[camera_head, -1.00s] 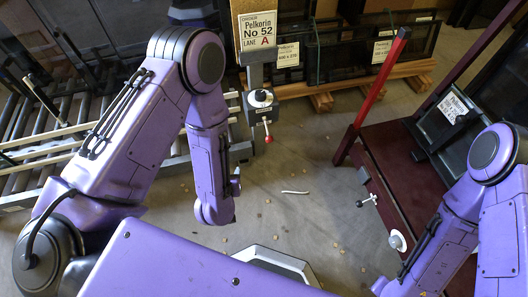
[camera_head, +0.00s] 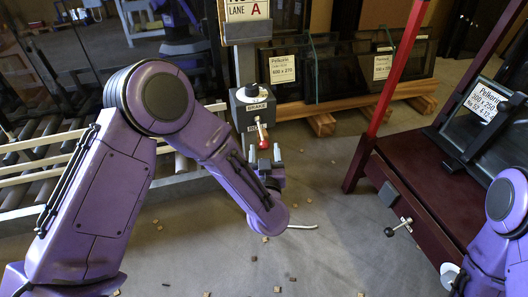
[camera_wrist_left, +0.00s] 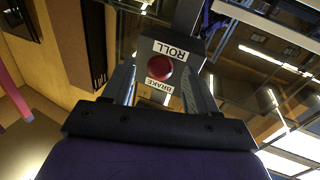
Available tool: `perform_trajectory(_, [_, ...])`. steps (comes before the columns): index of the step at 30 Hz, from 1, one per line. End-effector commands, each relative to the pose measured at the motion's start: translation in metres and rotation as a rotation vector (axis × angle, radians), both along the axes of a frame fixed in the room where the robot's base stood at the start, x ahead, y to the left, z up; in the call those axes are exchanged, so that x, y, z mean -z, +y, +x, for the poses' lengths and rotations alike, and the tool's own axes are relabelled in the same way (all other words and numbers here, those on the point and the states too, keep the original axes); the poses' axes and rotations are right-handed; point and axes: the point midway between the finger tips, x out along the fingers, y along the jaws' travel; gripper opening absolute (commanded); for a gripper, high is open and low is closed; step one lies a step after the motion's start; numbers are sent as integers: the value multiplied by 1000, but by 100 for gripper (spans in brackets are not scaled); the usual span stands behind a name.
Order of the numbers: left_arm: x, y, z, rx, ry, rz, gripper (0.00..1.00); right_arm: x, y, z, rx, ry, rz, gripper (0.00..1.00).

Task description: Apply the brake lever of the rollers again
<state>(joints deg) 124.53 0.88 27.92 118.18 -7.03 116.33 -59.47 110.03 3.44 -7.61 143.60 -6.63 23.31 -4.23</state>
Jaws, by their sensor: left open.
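The brake lever has a red ball knob (camera_head: 263,144) on a short pale shaft. It slopes down and out from a grey box (camera_head: 252,104) on a post, past the lower of two labels. The upper label reads BRAKE; the left wrist view shows the lower one reads ROLL. My left gripper (camera_head: 265,153) is open below the box, its fingertips on either side of the knob. In the left wrist view the red knob (camera_wrist_left: 159,68) shows between the open fingers (camera_wrist_left: 160,88); contact cannot be told. My right gripper is out of view.
A roller conveyor (camera_head: 40,150) lies at left. A dark red frame (camera_head: 430,190) with a red upright post (camera_head: 400,65) and another small lever (camera_head: 398,228) stands at right. Glass panes (camera_head: 310,70) rest on wooden skids behind. Small scraps lie on the floor.

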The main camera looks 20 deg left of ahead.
Motion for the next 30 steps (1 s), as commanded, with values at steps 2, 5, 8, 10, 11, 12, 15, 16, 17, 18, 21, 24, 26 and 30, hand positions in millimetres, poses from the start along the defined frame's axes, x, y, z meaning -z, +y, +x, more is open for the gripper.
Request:
perform_trajectory(2, [4,5,13,-4,-1,-3,58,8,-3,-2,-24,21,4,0])
perform_trajectory(5, [3,9,24,-2,0,-2,58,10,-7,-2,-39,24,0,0])
perform_trajectory(8, [1,10,28,0,2,0,58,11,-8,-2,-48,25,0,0])
perform_trajectory(10, [1,10,29,0,2,0,58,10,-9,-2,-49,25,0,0])
perform_trajectory(11, [0,10,29,1,2,0,58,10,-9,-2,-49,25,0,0])
perform_trajectory(12, [0,10,29,1,2,0,58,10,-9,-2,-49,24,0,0])
perform_trajectory(15, [0,10,29,1,2,0,52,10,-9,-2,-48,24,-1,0])
perform_trajectory(16, [0,10,29,1,2,0,42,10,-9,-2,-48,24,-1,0])
perform_trajectory(17, [0,10,29,1,2,0,32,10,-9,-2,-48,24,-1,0])
perform_trajectory(18, [1,10,29,1,2,0,19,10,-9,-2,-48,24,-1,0])
perform_trajectory(21, [1,10,29,1,2,0,0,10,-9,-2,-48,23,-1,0])
perform_trajectory(24, [0,10,28,0,2,0,0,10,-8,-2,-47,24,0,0])
perform_trajectory(26, [0,10,28,0,4,-1,0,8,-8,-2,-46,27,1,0])
perform_trajectory(30, [-4,12,27,-4,18,-10,0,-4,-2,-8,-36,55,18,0])
